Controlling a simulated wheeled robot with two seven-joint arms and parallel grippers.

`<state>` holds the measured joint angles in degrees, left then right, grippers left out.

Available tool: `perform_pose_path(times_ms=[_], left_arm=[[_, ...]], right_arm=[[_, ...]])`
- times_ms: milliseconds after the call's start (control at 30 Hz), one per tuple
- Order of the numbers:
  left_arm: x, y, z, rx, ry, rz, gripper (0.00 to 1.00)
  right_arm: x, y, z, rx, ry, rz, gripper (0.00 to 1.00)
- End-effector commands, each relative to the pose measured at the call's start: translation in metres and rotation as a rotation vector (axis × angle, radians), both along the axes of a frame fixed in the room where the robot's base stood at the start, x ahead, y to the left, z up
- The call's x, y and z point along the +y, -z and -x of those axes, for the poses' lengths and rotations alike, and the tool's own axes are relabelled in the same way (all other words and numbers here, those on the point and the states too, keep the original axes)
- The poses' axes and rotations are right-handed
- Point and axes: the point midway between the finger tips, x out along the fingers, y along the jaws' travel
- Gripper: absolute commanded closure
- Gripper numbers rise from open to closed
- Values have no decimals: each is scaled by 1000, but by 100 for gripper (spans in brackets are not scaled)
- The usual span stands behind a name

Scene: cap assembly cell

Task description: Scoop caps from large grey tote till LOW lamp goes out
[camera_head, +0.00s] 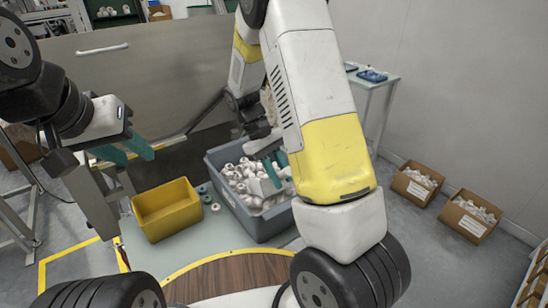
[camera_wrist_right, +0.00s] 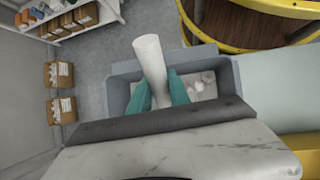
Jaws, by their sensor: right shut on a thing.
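The large grey tote (camera_head: 262,228) stands on the pale table and holds many white caps (camera_head: 240,180). It also shows in the right wrist view (camera_wrist_right: 232,77). My right gripper (camera_head: 270,172) is over the tote, pointing down into it. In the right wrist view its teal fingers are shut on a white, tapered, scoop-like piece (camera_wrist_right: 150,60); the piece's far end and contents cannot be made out. My left gripper (camera_head: 128,152) is at the left, above the table, with its teal fingers apart and empty. No LOW lamp can be made out.
A yellow bin (camera_head: 168,226) stands left of the tote, with small round parts (camera_head: 208,198) between them. Cardboard boxes of white parts (camera_head: 416,184) (camera_head: 470,216) stand on the floor at right. A side table (camera_head: 372,80) is behind them. My right arm hides part of the tote.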

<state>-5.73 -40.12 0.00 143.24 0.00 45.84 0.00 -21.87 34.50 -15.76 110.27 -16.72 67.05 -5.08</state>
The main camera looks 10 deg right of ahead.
Motion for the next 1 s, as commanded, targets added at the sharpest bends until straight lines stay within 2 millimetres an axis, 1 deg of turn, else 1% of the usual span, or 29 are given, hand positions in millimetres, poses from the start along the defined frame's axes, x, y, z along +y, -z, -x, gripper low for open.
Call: perform_pose_path(times_ms=[200, 700, 833, 867, 1000], left_arm=[[0, 0, 0, 0, 0, 0, 64], [0, 0, 0, 0, 0, 0, 64], [0, 0, 0, 0, 0, 0, 64], [0, 0, 0, 0, 0, 0, 64], [0, 0, 0, 0, 0, 0, 64]], right_arm=[[5, 25, -17, -37, 0, -12, 100], [24, 61, -75, -270, 0, -87, 100], [29, 50, -90, -429, 0, -139, 100], [30, 47, -91, -456, -1, -148, 100], [26, 29, -79, -539, -1, -175, 100]])
